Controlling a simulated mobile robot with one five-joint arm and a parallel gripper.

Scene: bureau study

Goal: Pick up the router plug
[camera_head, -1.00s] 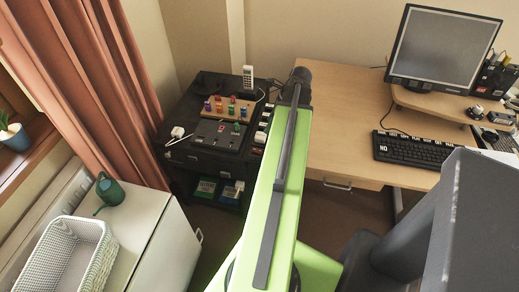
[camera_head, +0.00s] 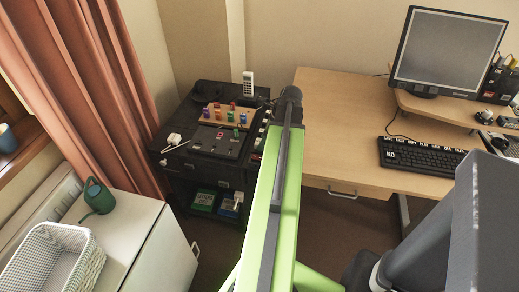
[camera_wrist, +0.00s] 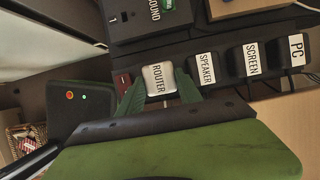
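The router plug (camera_wrist: 159,78) is a white block labelled ROUTER on a dark power strip in the wrist view. My gripper (camera_wrist: 159,90) is open, with one green finger to the plug's left and the other to its right. The fingertips are close to its sides; I cannot tell whether they touch it. In the head view my green arm reaches towards the black cabinet (camera_head: 180,168) and hides the gripper and the router plug.
Plugs labelled SPEAKER (camera_wrist: 207,69), SCREEN (camera_wrist: 254,59) and PC (camera_wrist: 297,50) sit in a row to the right. A dark box (camera_wrist: 78,104) with red and green lights is at left. The wooden desk (camera_head: 340,150) stands right of the arm.

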